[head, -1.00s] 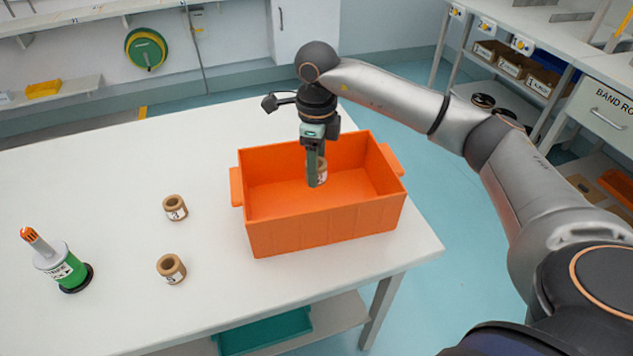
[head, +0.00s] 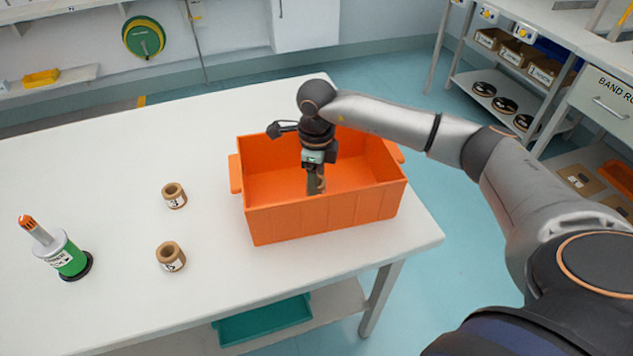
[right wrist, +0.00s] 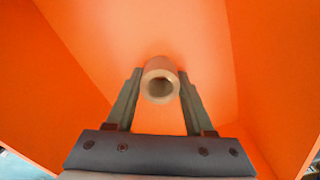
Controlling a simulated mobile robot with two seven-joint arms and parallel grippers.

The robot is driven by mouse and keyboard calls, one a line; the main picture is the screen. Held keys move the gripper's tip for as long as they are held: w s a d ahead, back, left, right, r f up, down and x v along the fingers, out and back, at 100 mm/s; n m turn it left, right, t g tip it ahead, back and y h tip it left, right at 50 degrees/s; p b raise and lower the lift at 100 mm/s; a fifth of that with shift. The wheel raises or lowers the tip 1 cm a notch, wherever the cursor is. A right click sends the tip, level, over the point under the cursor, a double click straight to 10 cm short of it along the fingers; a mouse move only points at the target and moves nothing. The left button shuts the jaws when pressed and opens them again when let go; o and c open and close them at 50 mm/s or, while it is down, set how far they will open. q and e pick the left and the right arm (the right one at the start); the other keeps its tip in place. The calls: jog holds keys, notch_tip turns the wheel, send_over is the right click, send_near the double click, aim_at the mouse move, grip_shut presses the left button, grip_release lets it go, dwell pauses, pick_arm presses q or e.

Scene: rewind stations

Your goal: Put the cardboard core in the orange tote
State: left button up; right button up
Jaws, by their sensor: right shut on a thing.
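The orange tote (head: 325,219) stands at the right end of the white table. My right gripper (head: 315,188) reaches down inside it, shut on a cardboard core. In the right wrist view the cardboard core (right wrist: 160,82) shows its open end between the two fingers (right wrist: 160,95), with orange walls around it. In the head view the held core is mostly hidden by the gripper. Whether it touches the tote floor I cannot tell. Two other cardboard cores, one farther (head: 174,195) and one nearer (head: 170,256), stand on the table left of the tote. My left gripper is not in view.
A green and white spool on a dark base (head: 65,255) with an orange-tipped post stands at the table's left. The white table (head: 110,160) is otherwise clear. A teal bin (head: 262,320) sits on the shelf below. Shelving with boxes stands at the back right.

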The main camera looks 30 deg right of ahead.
jog(key=o, duration=1.3)
notch_tip(320, 180, up, 12)
jog(key=shift+r+p, duration=0.2)
jog(key=shift+p, duration=0.2)
